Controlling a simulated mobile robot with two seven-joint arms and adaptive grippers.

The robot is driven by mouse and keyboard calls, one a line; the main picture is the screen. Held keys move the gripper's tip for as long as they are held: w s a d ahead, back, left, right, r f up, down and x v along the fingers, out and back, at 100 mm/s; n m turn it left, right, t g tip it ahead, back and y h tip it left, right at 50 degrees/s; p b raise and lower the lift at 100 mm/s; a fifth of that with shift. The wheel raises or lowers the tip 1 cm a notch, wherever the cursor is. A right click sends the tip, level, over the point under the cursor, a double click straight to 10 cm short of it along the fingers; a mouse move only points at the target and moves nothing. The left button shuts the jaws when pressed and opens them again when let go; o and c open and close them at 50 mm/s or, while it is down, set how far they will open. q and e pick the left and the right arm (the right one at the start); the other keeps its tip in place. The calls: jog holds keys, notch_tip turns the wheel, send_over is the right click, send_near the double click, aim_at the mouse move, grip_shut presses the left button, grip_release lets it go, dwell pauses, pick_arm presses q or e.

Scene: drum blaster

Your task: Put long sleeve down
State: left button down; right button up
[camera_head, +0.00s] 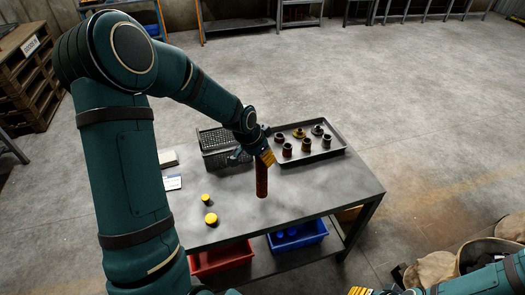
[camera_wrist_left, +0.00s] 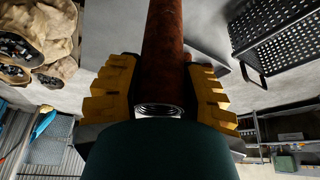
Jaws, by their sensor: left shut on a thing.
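The long sleeve (camera_head: 262,183) is a rusty brown tube. It hangs upright over the grey table, and I cannot tell whether its lower end touches the top. My left gripper (camera_head: 267,157) is shut on its upper part. In the left wrist view, the sleeve (camera_wrist_left: 163,45) runs between the yellow fingers of the left gripper (camera_wrist_left: 160,88), with its threaded end near the palm. My right gripper (camera_head: 360,291) shows only in part at the bottom edge, away from the sleeve, and its opening is not clear.
The table (camera_head: 310,196) has free room around the sleeve. A dark tray (camera_head: 338,148) with several fittings is at the back right. A grey mesh basket (camera_head: 214,154) stands behind left. Two yellow caps (camera_head: 211,218) lie front left. Red (camera_head: 222,260) and blue bins (camera_head: 313,238) sit below.

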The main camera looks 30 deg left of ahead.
pick_arm(q)
notch_tip(320, 180, down, 2)
jog(key=shift+f, duration=0.15)
jog(key=shift+w, duration=0.1)
jog(key=c, duration=0.6)
grip_release()
jog(key=shift+f, duration=0.1)
jog(key=p+v, duration=0.2)
jog(key=v, duration=1)
